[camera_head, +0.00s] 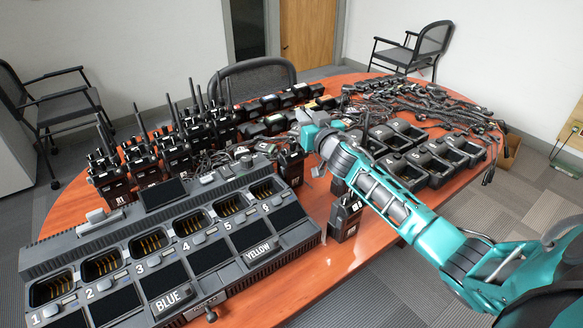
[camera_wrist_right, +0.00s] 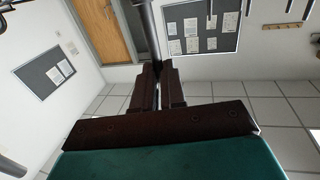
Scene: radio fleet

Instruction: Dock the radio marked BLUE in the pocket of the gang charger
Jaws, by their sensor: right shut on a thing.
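The gang charger (camera_head: 210,257) lies on the front left of the table with a row of numbered pockets, empty where I can see in. A BLUE label (camera_head: 174,297) and a YELLOW label (camera_head: 259,252) are on its front. My right gripper (camera_head: 306,132) is over the table behind the charger's right end. In the wrist view its jaws (camera_wrist_right: 157,78) are shut on a thin dark rod (camera_wrist_right: 148,30), which looks like a radio antenna. A black radio (camera_head: 291,167) is just below the gripper; I cannot tell whether it is the held one, and no BLUE mark is readable on it. My left gripper is out of view.
Several upright radios (camera_head: 148,165) crowd the table behind the charger. Another black radio (camera_head: 345,218) stands right of the charger, close to my right arm. Black single chargers (camera_head: 440,160) and tangled cables (camera_head: 430,100) fill the right and back. A clear strip lies at the front.

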